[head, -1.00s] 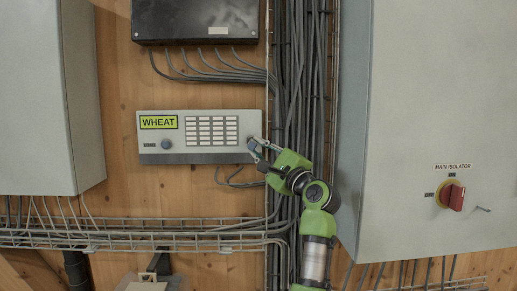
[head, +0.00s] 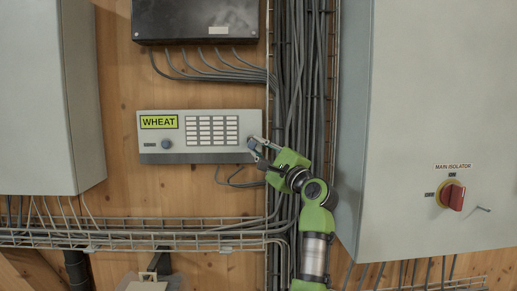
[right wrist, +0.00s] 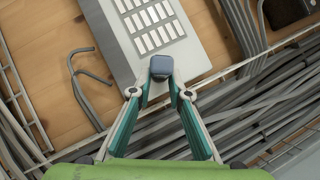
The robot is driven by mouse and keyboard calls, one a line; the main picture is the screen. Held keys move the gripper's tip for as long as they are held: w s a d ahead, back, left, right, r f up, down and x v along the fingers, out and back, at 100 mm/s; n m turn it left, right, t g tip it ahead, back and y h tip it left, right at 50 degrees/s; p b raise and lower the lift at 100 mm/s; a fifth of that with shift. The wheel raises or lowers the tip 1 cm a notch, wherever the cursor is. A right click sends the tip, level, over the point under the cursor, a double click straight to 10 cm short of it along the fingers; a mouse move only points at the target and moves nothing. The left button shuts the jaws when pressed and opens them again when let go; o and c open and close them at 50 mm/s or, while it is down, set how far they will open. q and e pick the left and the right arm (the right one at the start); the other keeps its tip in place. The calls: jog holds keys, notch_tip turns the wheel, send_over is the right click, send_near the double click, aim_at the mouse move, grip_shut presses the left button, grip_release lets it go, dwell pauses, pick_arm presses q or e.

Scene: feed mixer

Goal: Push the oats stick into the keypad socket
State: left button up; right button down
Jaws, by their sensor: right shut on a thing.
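The grey keypad (head: 200,155) is on the wooden wall, with a yellow-green WHEAT label (head: 158,122) and rows of white keys. It also shows in the right wrist view (right wrist: 135,45). My right gripper (head: 252,144) is at its right end. In the right wrist view its fingertips (right wrist: 161,82) are shut on a small dark blue-grey block, seemingly the oats stick (right wrist: 162,66), against the keypad's face. I can read no mark on it; the socket behind is hidden, so how deep it sits cannot be told. My left gripper is not in view.
Thick cable bundles (head: 295,90) run down just right of the keypad. A grey cabinet (head: 430,90) with a red isolator switch (head: 452,196) stands farther right. A wire cable tray (head: 140,238) runs below.

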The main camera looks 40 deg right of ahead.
jog(key=shift+w+d, duration=0.15)
jog(key=shift+w, duration=0.05)
jog(key=c, duration=1.8)
grip_release()
jog(key=shift+w, duration=0.1)
jog(key=v, duration=1.2)
